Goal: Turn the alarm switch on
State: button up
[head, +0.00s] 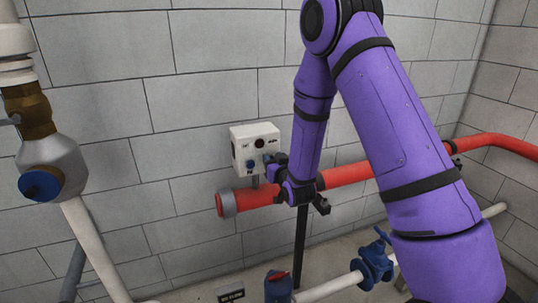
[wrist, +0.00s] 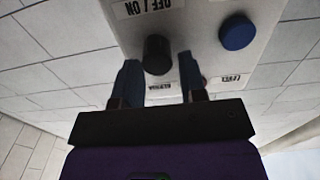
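The white alarm box (head: 240,144) is mounted on the grey wall, and its face fills the top of the wrist view (wrist: 190,20). A black rotary knob (wrist: 157,54) sits beside an upside-down "OFF / ON" label (wrist: 155,7). My gripper (wrist: 159,72) is open, with one blue finger on each side of the knob's lower edge. I cannot tell whether the fingers touch it. In the head view my gripper (head: 270,160) is at the box's lower right and hides the knob. The knob's exact setting is too dark to read.
A blue button (wrist: 237,33) is right of the knob in the wrist view; it shows at the box's lower left in the head view (head: 250,164). A dark round lamp (head: 259,143) is above. A red pipe (head: 345,174) runs below the box, behind my arm.

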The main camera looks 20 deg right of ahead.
jog(key=shift+w, duration=0.25)
grip_shut()
jog(key=shift+a+f+n, duration=0.1)
jog(key=shift+a+n, duration=0.1)
jog(key=shift+n, duration=1.75)
jog(key=shift+a+f+n, duration=0.15)
jog(key=shift+n, duration=1.85)
jog(key=shift+a+f+n, duration=0.1)
jog(key=shift+a+n, duration=0.1)
jog(key=shift+n, duration=1.75)
